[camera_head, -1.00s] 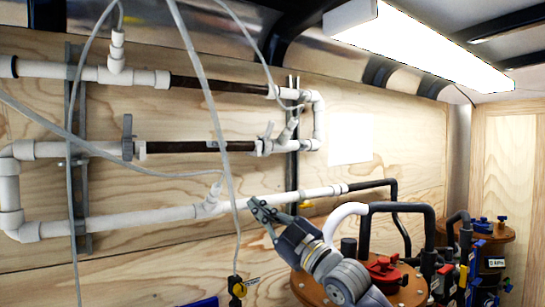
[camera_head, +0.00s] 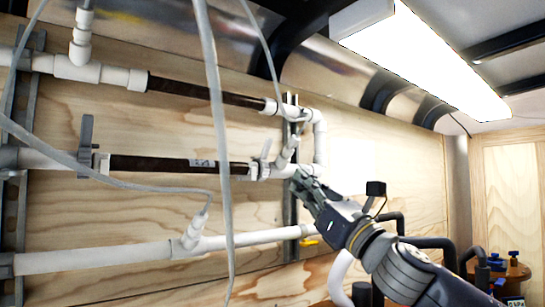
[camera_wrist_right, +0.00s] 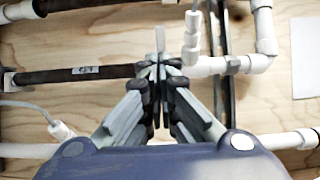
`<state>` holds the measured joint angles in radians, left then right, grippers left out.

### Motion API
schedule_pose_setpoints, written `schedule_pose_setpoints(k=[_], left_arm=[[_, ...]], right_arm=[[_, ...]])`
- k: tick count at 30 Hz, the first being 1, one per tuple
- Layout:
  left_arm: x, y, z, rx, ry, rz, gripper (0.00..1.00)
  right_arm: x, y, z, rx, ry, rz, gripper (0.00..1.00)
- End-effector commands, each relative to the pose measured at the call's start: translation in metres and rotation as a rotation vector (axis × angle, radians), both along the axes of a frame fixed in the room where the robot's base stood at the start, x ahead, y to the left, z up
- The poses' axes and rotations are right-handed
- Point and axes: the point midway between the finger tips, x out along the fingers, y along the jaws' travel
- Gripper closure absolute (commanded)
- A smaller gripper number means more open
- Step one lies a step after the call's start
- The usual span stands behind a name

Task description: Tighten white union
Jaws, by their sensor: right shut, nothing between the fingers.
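A white fitting (camera_head: 277,171), probably the union, joins the right end of the dark middle pipe (camera_head: 165,165) to the white pipe bend on the wall. A small pale lever (camera_head: 265,150) stands up at that joint. My right gripper (camera_head: 302,182) is just right of and below this fitting in the head view, with its fingers shut and empty. In the right wrist view, the shut fingertips (camera_wrist_right: 160,68) overlap the middle pipe line, just left of the white fitting (camera_wrist_right: 203,67). The pale lever (camera_wrist_right: 160,38) rises beyond the tips. Contact cannot be told. My left gripper is out of view.
A thin grey hose (camera_head: 221,130) hangs in front of the pipes, left of my right gripper. A lower white pipe (camera_head: 100,257) runs below. A grey handle (camera_head: 86,135) is at the left. Black pipes and brown tank tops (camera_head: 510,270) stand at the lower right.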

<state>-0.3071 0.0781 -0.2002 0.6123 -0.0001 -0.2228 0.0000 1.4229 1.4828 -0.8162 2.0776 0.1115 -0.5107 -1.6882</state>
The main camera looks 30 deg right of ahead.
Motion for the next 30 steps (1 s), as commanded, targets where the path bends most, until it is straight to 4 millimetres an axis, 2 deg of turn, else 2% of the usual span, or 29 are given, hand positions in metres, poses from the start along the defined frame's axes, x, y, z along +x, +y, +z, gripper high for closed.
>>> schedule_pose_setpoints(k=[1,6,15,21,30], left_arm=[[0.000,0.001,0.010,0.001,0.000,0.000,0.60],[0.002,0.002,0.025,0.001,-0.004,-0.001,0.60],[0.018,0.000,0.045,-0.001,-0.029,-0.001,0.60],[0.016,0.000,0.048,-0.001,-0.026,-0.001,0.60],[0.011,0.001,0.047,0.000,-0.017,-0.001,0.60]], right_arm=[[0.010,0.001,0.012,0.005,-0.001,0.004,1.00],[0.041,0.005,0.031,0.004,-0.001,0.005,1.00],[0.085,0.007,0.055,0.003,0.001,0.003,1.00],[0.095,0.007,0.060,0.002,0.001,0.001,1.00],[0.096,0.007,0.059,0.002,0.001,0.002,1.00]])
